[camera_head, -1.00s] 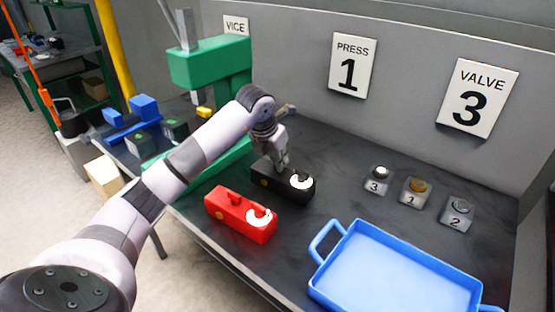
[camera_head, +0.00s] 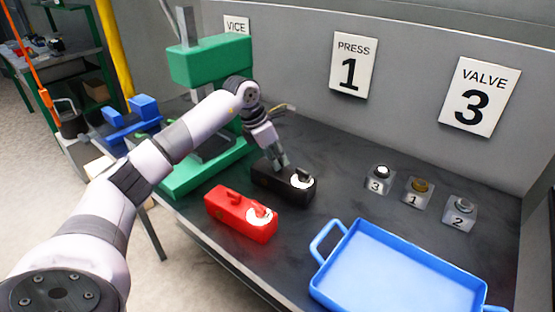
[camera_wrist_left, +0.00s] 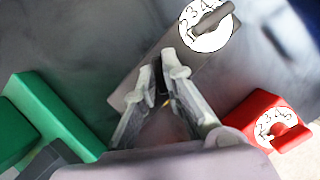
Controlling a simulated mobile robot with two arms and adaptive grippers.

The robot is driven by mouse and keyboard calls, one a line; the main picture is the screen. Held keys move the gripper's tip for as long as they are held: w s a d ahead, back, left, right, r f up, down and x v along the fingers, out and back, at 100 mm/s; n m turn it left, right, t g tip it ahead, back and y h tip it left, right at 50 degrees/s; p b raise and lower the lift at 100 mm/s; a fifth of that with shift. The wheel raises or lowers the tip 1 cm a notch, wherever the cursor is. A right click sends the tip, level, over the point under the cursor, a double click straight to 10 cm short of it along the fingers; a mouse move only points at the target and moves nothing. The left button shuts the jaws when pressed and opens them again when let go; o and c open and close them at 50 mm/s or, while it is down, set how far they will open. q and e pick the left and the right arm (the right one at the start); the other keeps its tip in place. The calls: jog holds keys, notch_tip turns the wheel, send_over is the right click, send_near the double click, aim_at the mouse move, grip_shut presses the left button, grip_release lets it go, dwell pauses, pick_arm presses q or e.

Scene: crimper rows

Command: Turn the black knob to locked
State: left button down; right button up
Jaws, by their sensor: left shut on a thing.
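A black box (camera_head: 292,196) stands on the dark bench, with a white numbered dial (camera_head: 302,180) and dark pointer on its right part. My left gripper (camera_head: 282,164) is at the left part of the box top. In the left wrist view my left gripper (camera_wrist_left: 166,80) is shut on a dark piece on the box top, which seems to be the black knob; the fingers largely hide it. The dial (camera_wrist_left: 205,40) is clear of the fingers there. How the knob is turned cannot be told. My right gripper is not in view.
A red box (camera_head: 240,220) with its own dial stands close in front of the black box. A green press-like machine (camera_head: 210,62) stands behind left. A blue tray (camera_head: 400,270) and several numbered blocks (camera_head: 418,190) are to the right. Bare bench lies between.

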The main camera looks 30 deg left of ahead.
pick_arm(q)
jog(key=m, duration=0.2)
jog(key=m+g+h, duration=0.1)
jog(key=m, duration=0.2)
jog(key=shift+w+a+r+m+h, duration=0.1)
jog(key=shift+w+m+h, duration=0.05)
jog(key=shift+m+h, duration=0.15)
jog(key=m+g, duration=0.1)
jog(key=m, duration=0.1)
jog(key=m+g, duration=0.1)
jog(key=m, duration=0.2)
jog(key=shift+w+h, duration=0.1)
jog(key=shift+h, duration=0.2)
jog(key=shift+m+g, duration=0.3)
jog(key=c, duration=1.7)
grip_release()
jog(key=v, duration=1.1)
jog(key=shift+a+r, duration=0.15)
jog(key=shift+r, duration=0.25)
